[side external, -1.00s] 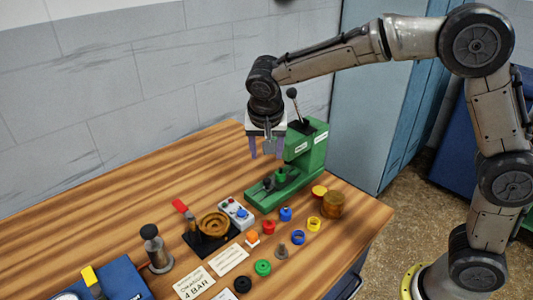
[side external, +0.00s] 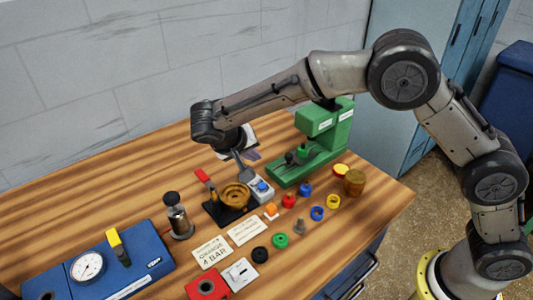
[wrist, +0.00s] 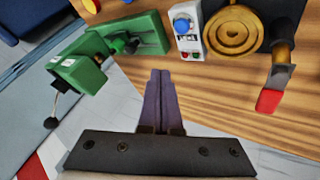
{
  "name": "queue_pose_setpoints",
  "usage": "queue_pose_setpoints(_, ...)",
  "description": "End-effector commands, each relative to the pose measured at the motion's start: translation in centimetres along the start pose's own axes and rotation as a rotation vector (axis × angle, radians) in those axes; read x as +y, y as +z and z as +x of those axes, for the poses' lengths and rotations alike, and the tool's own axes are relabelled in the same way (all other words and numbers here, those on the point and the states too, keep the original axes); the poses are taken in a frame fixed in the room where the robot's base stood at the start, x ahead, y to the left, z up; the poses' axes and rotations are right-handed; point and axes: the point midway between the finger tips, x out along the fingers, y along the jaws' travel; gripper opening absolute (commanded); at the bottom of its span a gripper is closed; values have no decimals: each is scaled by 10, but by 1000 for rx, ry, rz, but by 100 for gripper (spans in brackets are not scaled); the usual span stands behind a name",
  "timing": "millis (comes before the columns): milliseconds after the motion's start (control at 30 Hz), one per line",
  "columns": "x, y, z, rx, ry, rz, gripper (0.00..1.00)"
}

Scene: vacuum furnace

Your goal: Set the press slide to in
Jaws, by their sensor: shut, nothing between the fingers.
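The green press (side external: 338,128) stands at the back right of the bench. Its low bed (side external: 309,165) carries a small green piece (side external: 302,150) and a dark knob (side external: 290,158); which one is the slide, and its exact position, I cannot tell. In the wrist view the press (wrist: 80,70) is at the upper left, with its black ball lever (wrist: 52,118) at the lower left. My gripper (side external: 250,155) is to the left of the press, above the bench behind the button box, apart from the press. Its purple fingers (wrist: 160,75) are together and empty.
A white button box (side external: 261,190) and a brass round fixture (side external: 235,196) with a red-tipped lever (side external: 204,175) are close in front of my gripper. Several coloured rings and caps lie in front of the press. A blue gauge case (side external: 150,262) is at front left.

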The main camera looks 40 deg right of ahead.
Motion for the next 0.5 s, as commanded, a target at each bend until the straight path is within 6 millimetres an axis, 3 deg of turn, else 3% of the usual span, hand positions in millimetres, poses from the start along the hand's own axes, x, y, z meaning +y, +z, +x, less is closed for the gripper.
queue_pose_setpoints(500, 5, 1, 95, -5, 4, 2, 0)
